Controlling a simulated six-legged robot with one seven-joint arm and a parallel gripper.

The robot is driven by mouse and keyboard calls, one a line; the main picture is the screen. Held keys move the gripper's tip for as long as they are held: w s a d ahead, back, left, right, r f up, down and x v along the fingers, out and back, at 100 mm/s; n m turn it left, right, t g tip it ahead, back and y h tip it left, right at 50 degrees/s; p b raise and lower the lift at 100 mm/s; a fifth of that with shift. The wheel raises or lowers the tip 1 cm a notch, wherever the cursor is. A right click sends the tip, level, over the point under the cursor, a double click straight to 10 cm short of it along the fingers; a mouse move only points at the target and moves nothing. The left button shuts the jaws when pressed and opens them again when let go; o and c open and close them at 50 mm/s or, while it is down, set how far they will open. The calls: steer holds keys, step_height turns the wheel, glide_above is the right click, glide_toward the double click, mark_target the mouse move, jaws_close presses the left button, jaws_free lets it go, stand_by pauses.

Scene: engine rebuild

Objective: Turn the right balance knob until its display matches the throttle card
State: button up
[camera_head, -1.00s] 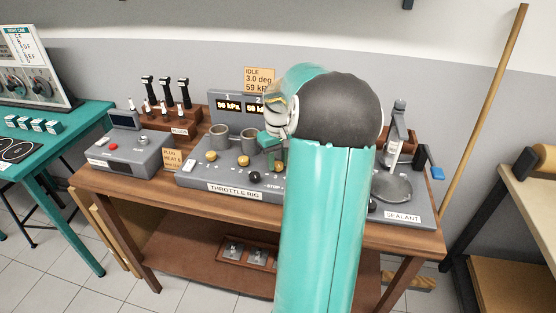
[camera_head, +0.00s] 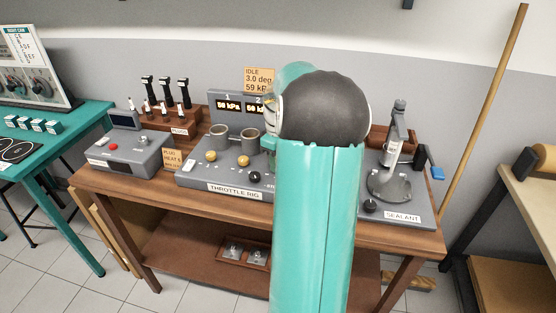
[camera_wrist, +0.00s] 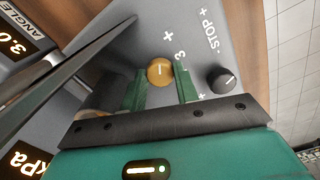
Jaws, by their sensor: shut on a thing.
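A brass balance knob (camera_wrist: 160,70) with a pale pointer line sits between the green fingertips of my gripper (camera_wrist: 161,88) in the wrist view. My gripper is shut on it, beside a "3" mark. In the head view the gripper and this knob are hidden behind my arm. The throttle rig (camera_head: 236,190) has display 1 (camera_head: 229,105) reading about 59 kPa. Display 2 (camera_head: 255,107) is partly covered, and any display farther right is hidden. The throttle card (camera_head: 258,79) reads IDLE, 3.0 deg, 59 kPa, its edge covered. An angle display (camera_wrist: 15,47) shows 3.0 in the wrist view.
A black stop knob (camera_wrist: 220,79) is close to the right fingertip. Two other brass knobs (camera_head: 211,156) (camera_head: 243,160) stand left of my arm. The sealant stand (camera_head: 403,216) is close on the right. A grey box (camera_head: 123,155) and plug rack (camera_head: 172,120) stand left.

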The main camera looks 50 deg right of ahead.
steer(key=shift+r, duration=0.1)
stand_by(0.3)
steer(key=o, duration=1)
steer(key=shift+c, duration=0.2)
step_height(320, 180, up, 14)
